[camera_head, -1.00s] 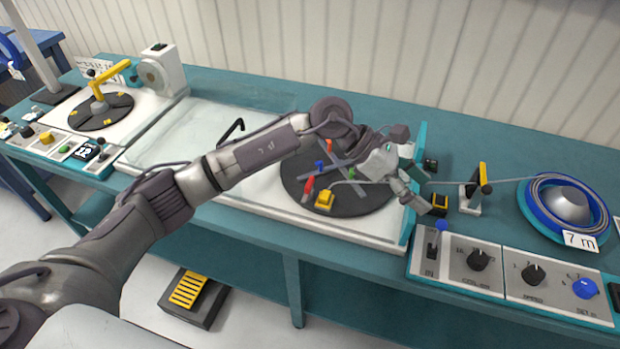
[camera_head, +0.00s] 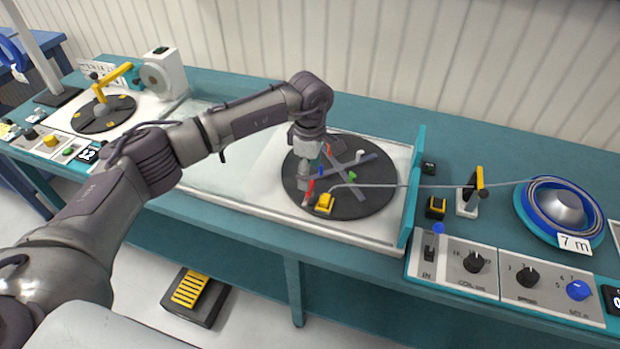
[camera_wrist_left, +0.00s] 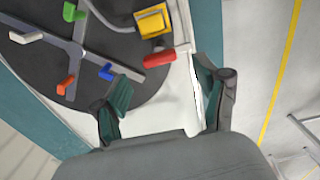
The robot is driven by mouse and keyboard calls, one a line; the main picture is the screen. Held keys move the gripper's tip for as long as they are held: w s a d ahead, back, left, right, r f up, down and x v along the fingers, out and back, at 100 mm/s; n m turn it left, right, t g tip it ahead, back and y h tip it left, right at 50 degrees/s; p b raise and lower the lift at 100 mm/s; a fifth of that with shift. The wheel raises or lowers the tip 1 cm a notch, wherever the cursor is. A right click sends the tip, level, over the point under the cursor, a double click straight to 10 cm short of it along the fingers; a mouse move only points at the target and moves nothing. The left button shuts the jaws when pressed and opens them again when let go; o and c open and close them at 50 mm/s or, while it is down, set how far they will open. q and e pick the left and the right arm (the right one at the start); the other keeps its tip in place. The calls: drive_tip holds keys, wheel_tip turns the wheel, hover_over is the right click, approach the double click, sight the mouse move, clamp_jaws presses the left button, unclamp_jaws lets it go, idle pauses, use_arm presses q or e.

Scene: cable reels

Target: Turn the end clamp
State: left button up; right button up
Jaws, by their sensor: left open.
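A dark round reel plate (camera_head: 365,205) carries a grey cross with coloured pegs. Near its front rim sits a yellow clamp block (camera_head: 324,202), with the grey cable running into it. A red lever (camera_head: 310,188) stands just left of the block. My left gripper (camera_head: 305,194) points down over the plate's front left edge, close to the lever. In the left wrist view the gripper (camera_wrist_left: 160,85) is open, and the red lever (camera_wrist_left: 159,59) lies just beyond and between its fingertips, apparently untouched. The yellow block (camera_wrist_left: 153,21) is just past it. My right gripper is not in view.
The cable (camera_head: 425,185) runs right past a yellow-topped post (camera_head: 473,195) to a blue coil (camera_head: 565,210). A teal upright panel (camera_head: 413,190) borders the station. Control panels with knobs (camera_head: 475,262) line the front right. Another turntable (camera_head: 103,113) stands at the left.

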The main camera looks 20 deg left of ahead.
sight(309, 197)
use_arm(q)
drive_tip(key=shift+f+p, duration=0.35)
drive_tip(key=shift+f, duration=1.8)
drive_tip(key=shift+c, duration=0.3)
drive_tip(key=c, duration=1.1)
